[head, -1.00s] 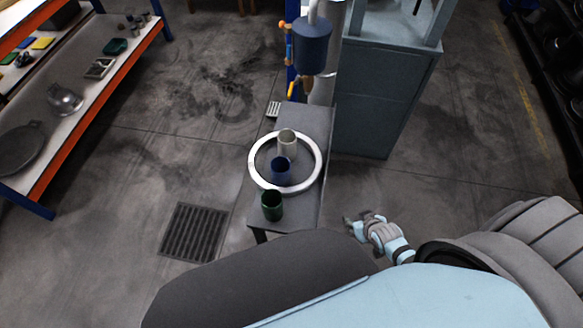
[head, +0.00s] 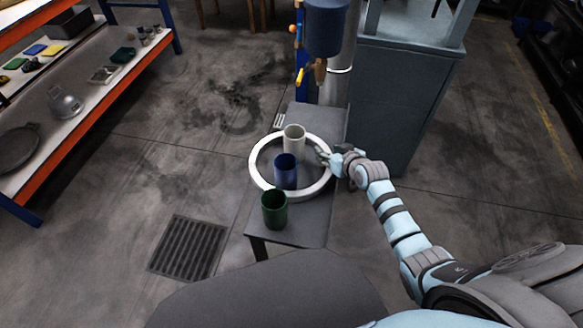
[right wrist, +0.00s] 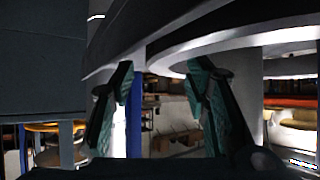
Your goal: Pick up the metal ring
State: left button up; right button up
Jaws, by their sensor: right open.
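The metal ring (head: 257,175) is a wide, bright silver hoop lying on a grey bench (head: 310,233). A white cup (head: 294,143) and a blue cup (head: 286,172) stand within its outline. My right gripper (head: 325,156) is open at the ring's right edge in the head view. In the right wrist view its two green-padded fingers (right wrist: 165,105) are apart, with the ring's curved rim (right wrist: 215,38) just beyond and above them. I cannot tell whether they touch it. No left gripper shows.
A green cup (head: 274,210) stands at the bench's near end. A blue-grey cabinet (head: 400,100) is right of the bench, and a blue cylinder (head: 326,30) hangs behind it. A shelf with an orange edge (head: 100,105) is at the left. Open floor lies between.

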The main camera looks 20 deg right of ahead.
jog(key=shift+x, duration=1)
jog(key=shift+s, duration=0.2)
jog(key=c, duration=0.4)
grip_shut()
jog(key=shift+r, duration=0.15)
